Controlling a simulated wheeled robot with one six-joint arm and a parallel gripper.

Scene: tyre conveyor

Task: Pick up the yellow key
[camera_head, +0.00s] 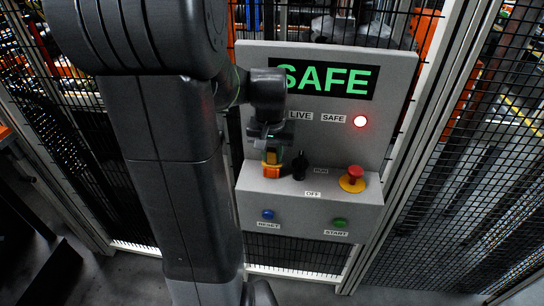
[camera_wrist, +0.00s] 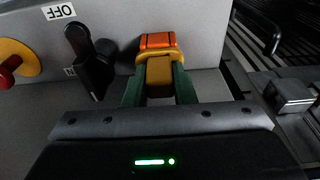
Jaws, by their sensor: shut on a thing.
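The yellow key (camera_wrist: 159,70) is between the green fingers of my gripper (camera_wrist: 160,88) in the wrist view. It has an orange part at its far end, close against the grey panel. In the head view the yellow and orange key (camera_head: 271,169) shows just below my gripper (camera_head: 272,152), at the ledge of the control panel. My gripper is shut on the key. I cannot tell whether the orange part belongs to the key or to a socket in the panel.
The grey control panel (camera_head: 250,205) carries a black switch (camera_head: 300,166) right beside the key, and a red emergency button (camera_head: 353,177) further right. Blue (camera_head: 268,214) and green (camera_head: 340,222) buttons sit below. A "SAFE" display (camera_head: 325,79) and lit red lamp (camera_head: 360,121) are above. Mesh fencing surrounds it.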

